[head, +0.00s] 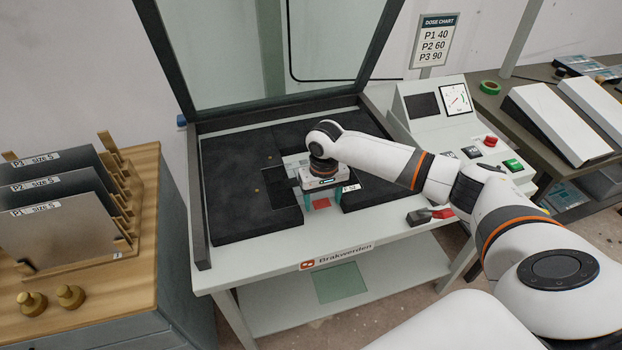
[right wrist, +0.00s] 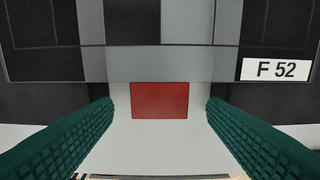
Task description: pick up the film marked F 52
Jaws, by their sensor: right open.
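The film marked F 52 (right wrist: 195,65) lies flat in the right wrist view, a see-through sheet with dark patches and a grey front border. Its white F 52 label (right wrist: 276,69) is at the front right corner and also shows in the head view (head: 351,187). My right gripper (right wrist: 160,106) is open, its green fingers apart on either side of a red patch (right wrist: 160,101) just in front of the film's front edge. The fingers hold nothing. In the head view my right gripper (head: 322,201) points down over the machine's bed and hides part of the film. My left gripper is not in view.
The machine's glass lid (head: 300,45) stands open behind the black bed (head: 235,205). A control panel (head: 465,130) is at the right. A wooden rack (head: 140,190) with labelled plates stands at the left, with two brass knobs (head: 70,297) in front.

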